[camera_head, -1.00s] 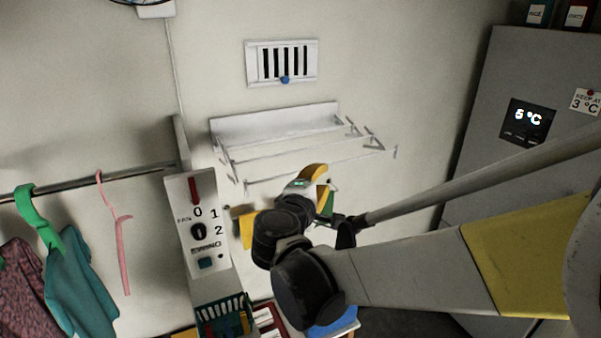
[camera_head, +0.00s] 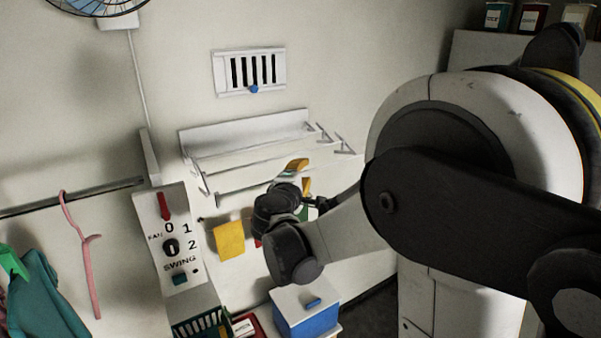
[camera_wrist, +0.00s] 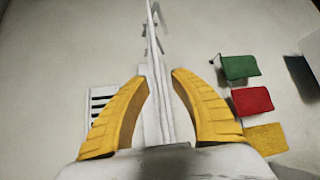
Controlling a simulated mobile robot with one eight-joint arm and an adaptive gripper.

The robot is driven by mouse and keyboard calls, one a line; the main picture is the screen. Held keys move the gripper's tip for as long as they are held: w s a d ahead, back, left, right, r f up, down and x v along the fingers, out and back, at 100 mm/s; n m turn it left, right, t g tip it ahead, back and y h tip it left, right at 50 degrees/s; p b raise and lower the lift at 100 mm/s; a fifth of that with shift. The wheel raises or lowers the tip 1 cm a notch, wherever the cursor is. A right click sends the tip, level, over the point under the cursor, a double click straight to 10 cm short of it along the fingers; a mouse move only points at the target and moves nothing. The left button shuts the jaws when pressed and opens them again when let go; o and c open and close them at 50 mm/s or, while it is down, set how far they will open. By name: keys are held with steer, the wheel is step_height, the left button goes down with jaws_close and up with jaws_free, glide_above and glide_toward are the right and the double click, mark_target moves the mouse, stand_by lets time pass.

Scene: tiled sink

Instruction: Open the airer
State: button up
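The airer (camera_head: 245,132) is a white wall rack with a back board and thin rails standing out from the wall on side arms. In the wrist view the airer (camera_wrist: 153,50) shows nearly end-on as a narrow white strip running up the middle. My gripper (camera_head: 302,176) is at the airer's front rail, near its right half, partly hidden by my own wrist. In the wrist view my gripper (camera_wrist: 160,77) has its two yellow fingers apart, with the white strip showing through the gap. I cannot tell whether a finger touches the rail.
A vent (camera_head: 250,72) with a blue knob is above the airer. A fan switch panel (camera_head: 172,235) stands to its left, beside a clothes rail. Yellow (camera_wrist: 266,139), red (camera_wrist: 252,101) and green (camera_wrist: 240,67) cloths hang below. A blue-and-white box (camera_head: 305,312) sits lower down.

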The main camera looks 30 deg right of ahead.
jaws_close()
steer(key=shift+s, duration=0.1)
steer(key=shift+s, duration=1.5)
jaws_free()
steer(key=shift+w, duration=0.25)
steer(key=shift+s+d, duration=0.1)
steer(key=v, duration=1.2)
